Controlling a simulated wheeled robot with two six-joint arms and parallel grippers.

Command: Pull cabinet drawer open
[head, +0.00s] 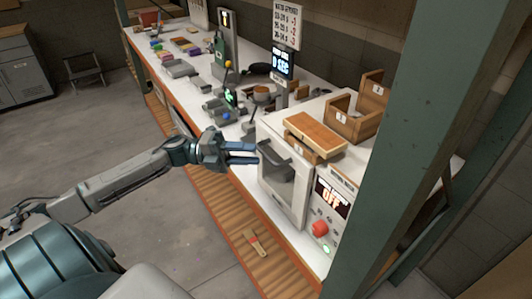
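A grey cabinet (22,68) stands against the wall at the far upper left, well away from my gripper. It looks closed, but its drawer fronts are too small to make out clearly. My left gripper (246,153) is over the front edge of the workbench, beside a white oven-like box with a dark handle (272,157). Its two blue fingers are apart with a narrow gap and nothing visible between them. I cannot tell whether they touch the box. My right gripper is out of view.
The long white workbench (190,88) carries several tools, devices and coloured blocks. Wooden bins (352,118) and a wooden block (314,132) sit on the white box (284,187). A green post (420,130) rises at right. The floor (90,125) at left is open, with a stool (84,68).

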